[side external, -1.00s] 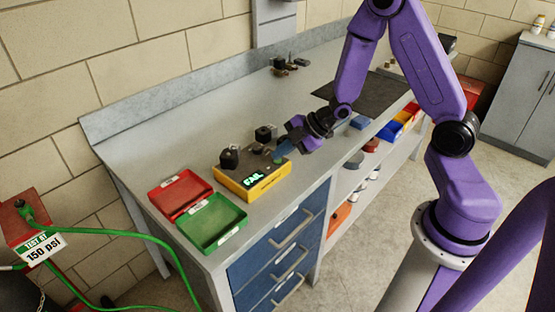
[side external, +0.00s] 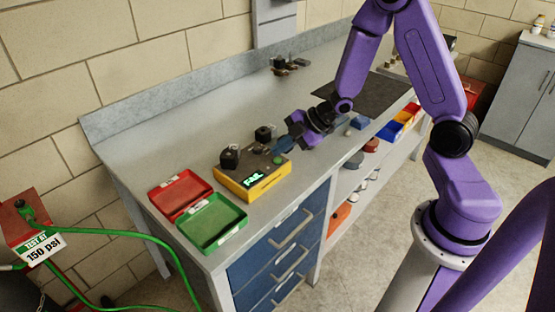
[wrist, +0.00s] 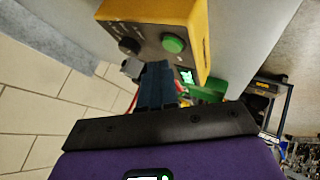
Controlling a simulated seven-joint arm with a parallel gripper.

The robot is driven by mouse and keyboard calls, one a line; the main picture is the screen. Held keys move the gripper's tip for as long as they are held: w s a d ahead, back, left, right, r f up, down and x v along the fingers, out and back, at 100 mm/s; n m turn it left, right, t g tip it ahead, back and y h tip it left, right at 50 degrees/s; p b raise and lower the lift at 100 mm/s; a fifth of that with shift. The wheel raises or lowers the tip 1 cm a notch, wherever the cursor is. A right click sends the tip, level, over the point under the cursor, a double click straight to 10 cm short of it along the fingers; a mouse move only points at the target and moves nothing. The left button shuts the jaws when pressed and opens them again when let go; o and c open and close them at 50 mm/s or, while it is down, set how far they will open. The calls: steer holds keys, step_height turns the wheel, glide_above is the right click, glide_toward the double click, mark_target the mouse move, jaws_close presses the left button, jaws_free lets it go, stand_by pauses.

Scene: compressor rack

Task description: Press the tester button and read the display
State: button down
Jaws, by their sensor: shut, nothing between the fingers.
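The tester is a yellow box with a grey top (side external: 262,184), standing on the bench. Its lit green display (side external: 251,181) seems to read FAIL, though the letters are small. The round green button (side external: 279,159) shows on its top, and also in the wrist view (wrist: 173,44). The wrist view also shows the yellow tester body (wrist: 205,28) and part of the display (wrist: 187,76). My gripper (side external: 284,145) is shut and empty, just above and beside the button, apart from it. Its blue fingers (wrist: 155,70) point toward the tester.
A red tray (side external: 179,192) and a green tray (side external: 213,222) lie left of the tester. Dark round fittings (side external: 229,157) stand on or by the tester's back side. A dark mat (side external: 365,97) and coloured bins (side external: 390,130) are farther right. The bench middle is clear.

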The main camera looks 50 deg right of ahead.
mark_target(280, 161)
steer(key=shift+r, duration=2.5)
steer(key=shift+a+r, duration=0.15)
steer(key=shift+a, duration=0.05)
steer(key=s+a+r+m+g+h, duration=0.1)
steer(key=s+r+g+h, duration=0.1)
steer(key=s, duration=0.7)
steer(key=s+a+r+m+g+h, duration=0.1)
steer(key=s+r+m+g+h, duration=0.1)
steer(key=s, duration=0.7)
steer(key=s+a+r+m+g+h, duration=0.1)
steer(key=s+a+r+g, duration=0.1)
steer(key=s, duration=0.8)
steer(key=shift+m+g+h, duration=0.3)
steer(key=shift+m+h, duration=0.1)
